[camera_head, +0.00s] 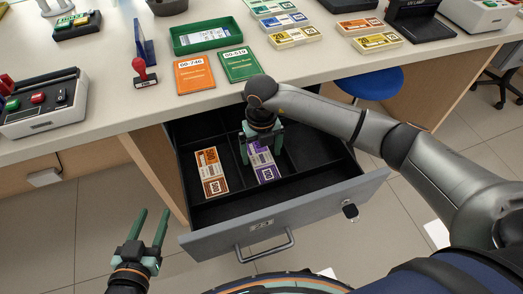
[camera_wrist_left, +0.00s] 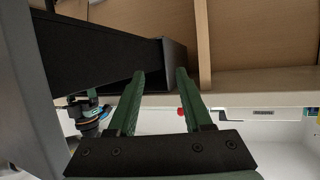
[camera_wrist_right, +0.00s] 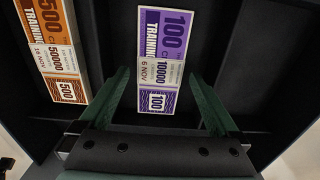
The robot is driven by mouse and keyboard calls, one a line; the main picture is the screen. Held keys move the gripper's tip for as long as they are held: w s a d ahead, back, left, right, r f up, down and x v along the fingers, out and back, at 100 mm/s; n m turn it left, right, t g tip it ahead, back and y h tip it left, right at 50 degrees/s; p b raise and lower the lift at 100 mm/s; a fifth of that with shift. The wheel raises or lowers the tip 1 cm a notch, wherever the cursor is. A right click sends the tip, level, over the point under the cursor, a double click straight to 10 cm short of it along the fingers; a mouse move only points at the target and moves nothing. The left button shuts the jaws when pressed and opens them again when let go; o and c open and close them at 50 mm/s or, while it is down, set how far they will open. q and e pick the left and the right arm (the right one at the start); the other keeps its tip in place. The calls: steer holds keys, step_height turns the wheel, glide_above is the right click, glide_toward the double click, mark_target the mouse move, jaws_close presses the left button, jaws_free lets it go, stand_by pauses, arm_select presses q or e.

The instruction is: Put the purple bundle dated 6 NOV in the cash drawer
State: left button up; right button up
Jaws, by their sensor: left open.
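The purple bundle (camera_head: 265,166), marked 100 and dated 6 NOV, lies flat in a compartment of the open cash drawer (camera_head: 330,207). The right wrist view shows the purple bundle (camera_wrist_right: 161,60) and its date band clearly. My right gripper (camera_head: 262,150) is open just above the bundle, pointing down, with one finger on each side. Its fingers (camera_wrist_right: 158,78) are apart from the bundle's sides. My left gripper (camera_head: 151,232) is open and empty, outside the drawer at its left front. In the left wrist view its fingers (camera_wrist_left: 160,75) are spread with nothing between them.
An orange 500 bundle (camera_head: 211,171) dated 16 NOV lies in the compartment left of the purple one. The other compartments look empty. On the counter (camera_head: 110,120) are an orange book (camera_head: 194,74), a green book (camera_head: 239,65), a red stamp (camera_head: 143,73) and several bundles.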

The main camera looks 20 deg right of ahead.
mark_target(261, 158)
arm_select(q)
steer(key=shift+f, duration=0.2)
arm_select(e)
steer(key=shift+r, duration=0.1)
steer(key=shift+r+p, duration=0.5)
steer(key=shift+r, duration=0.15)
step_height(261, 158, up, 4)
steer(key=shift+w+r+p, duration=0.1)
steer(key=shift+p, duration=0.3)
arm_select(q)
steer(key=s+f+n+g+p, duration=0.1)
steer(key=s+f+g, duration=0.3)
steer(key=f, duration=0.3)
steer(key=shift+s+d+y, duration=0.25)
steer(key=shift+s+y, duration=0.05)
steer(key=shift+s, duration=0.6)
arm_select(e)
step_height(261, 158, up, 8)
steer(key=shift+f, duration=0.2)
arm_select(q)
steer(key=shift+s, duration=0.1)
arm_select(e)
steer(key=shift+s+f, duration=0.1)
steer(key=shift+s, duration=0.1)
